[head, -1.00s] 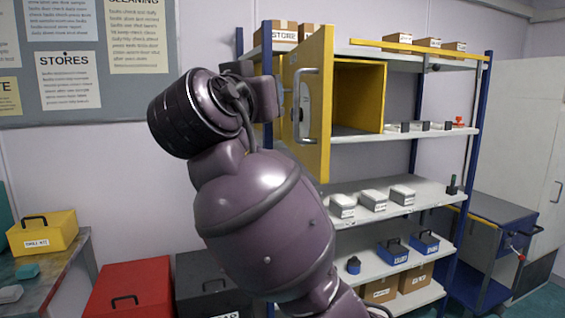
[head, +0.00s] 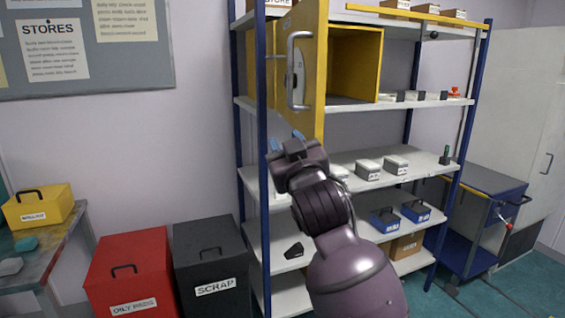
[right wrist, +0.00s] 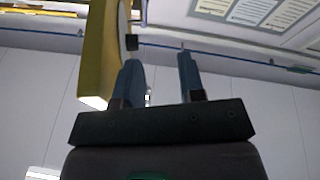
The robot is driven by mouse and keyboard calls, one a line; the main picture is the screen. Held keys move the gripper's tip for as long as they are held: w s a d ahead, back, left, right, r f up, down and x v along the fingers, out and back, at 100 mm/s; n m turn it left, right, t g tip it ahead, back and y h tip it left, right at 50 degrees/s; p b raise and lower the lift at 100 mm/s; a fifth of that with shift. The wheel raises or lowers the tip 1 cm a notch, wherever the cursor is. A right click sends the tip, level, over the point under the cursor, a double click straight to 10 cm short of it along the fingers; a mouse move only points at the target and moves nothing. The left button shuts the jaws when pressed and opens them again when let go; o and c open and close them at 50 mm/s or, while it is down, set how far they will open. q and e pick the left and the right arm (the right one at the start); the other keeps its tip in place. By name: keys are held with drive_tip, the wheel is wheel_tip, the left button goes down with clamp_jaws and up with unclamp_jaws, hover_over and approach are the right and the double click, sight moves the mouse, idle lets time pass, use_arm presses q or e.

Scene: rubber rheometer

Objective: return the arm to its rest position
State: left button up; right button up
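My right arm comes up from the bottom of the head view. Its gripper (head: 281,142) is in front of the shelving, just below and left of the bottom of the open yellow cabinet door (head: 312,70). In the right wrist view the two blue fingers of the right gripper (right wrist: 158,66) stand apart with nothing between them. The yellow door's edge also shows there (right wrist: 100,58), left of the left finger; I cannot tell how close it is. My left gripper is in neither view.
The shelving (head: 262,190) has blue posts and holds white boxes (head: 368,170) and blue bins (head: 415,212). A red bin (head: 128,262) and a black scrap bin (head: 210,265) stand left of it. A blue cart (head: 490,182) is at the right.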

drive_tip(key=s+d+f+m+g+h, duration=0.1)
drive_tip(key=s+d+f, duration=0.2)
drive_tip(key=d+f, duration=0.5)
drive_tip(key=s+d+f+m+g+h, duration=0.1)
drive_tip(key=s+d+f, duration=0.2)
drive_tip(key=f, duration=1)
drive_tip(key=s+d+f+m+g+h, duration=0.1)
drive_tip(key=s+d+f+m+h, duration=0.1)
drive_tip(key=d+f, duration=0.6)
drive_tip(key=s+d+f+g+h, duration=0.1)
drive_tip(key=s+d+f+g, duration=0.2)
drive_tip(key=s+f, duration=0.8)
drive_tip(key=s+d+f+m+g+h, duration=0.1)
drive_tip(key=s+d+f, duration=0.4)
drive_tip(key=s+f, duration=0.7)
drive_tip(key=shift+m+g+h, duration=0.3)
drive_tip(key=shift+g, duration=0.6)
